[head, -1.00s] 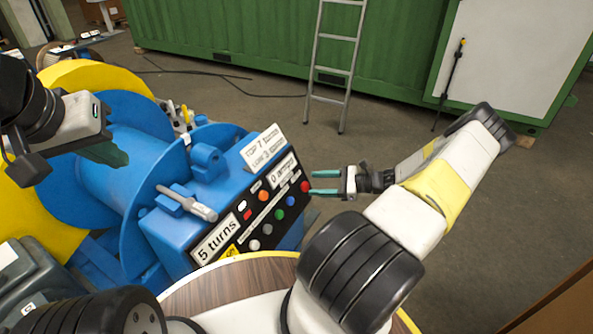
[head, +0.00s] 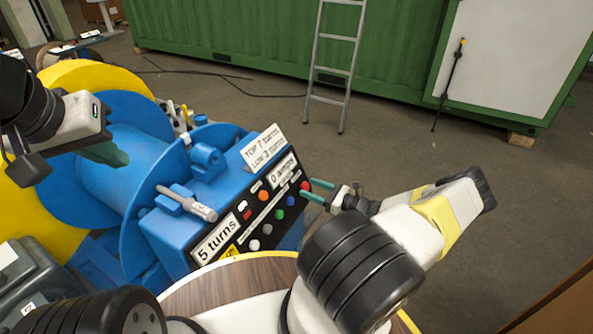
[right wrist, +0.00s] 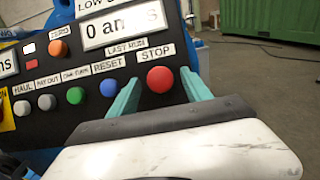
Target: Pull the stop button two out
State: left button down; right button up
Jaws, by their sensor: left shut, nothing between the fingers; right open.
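The red stop button (head: 305,187) is at the right end of the lower button row on the black control panel. In the right wrist view the red button (right wrist: 160,80) sits between the two fingertips of my right gripper (right wrist: 155,92). That gripper (head: 318,190) is open, its green fingers pointing at the button; I cannot tell if they touch it. The "STOP" label (right wrist: 156,53) is just above the button. My left gripper (head: 112,155) is shut and empty over the blue drum at the left; its fingertips are partly hard to make out.
Beside the red button are a blue reset button (right wrist: 109,87), a green one (right wrist: 76,95) and grey ones. The blue winch (head: 185,225) carries the panel and a lever (head: 190,203). A ladder (head: 335,60) leans on a green container (head: 230,35).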

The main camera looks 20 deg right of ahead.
jog(key=shift+w+a, duration=0.2)
jog(key=shift+w, duration=0.05)
grip_shut()
jog(key=shift+s+d+r, duration=0.3)
jog(key=shift+s+d, duration=0.05)
jog(key=shift+s, duration=0.1)
grip_release()
jog(key=shift+d, duration=0.1)
jog(key=v, duration=0.7)
jog(key=shift+s+d, duration=0.2)
jog(key=shift+s, duration=0.15)
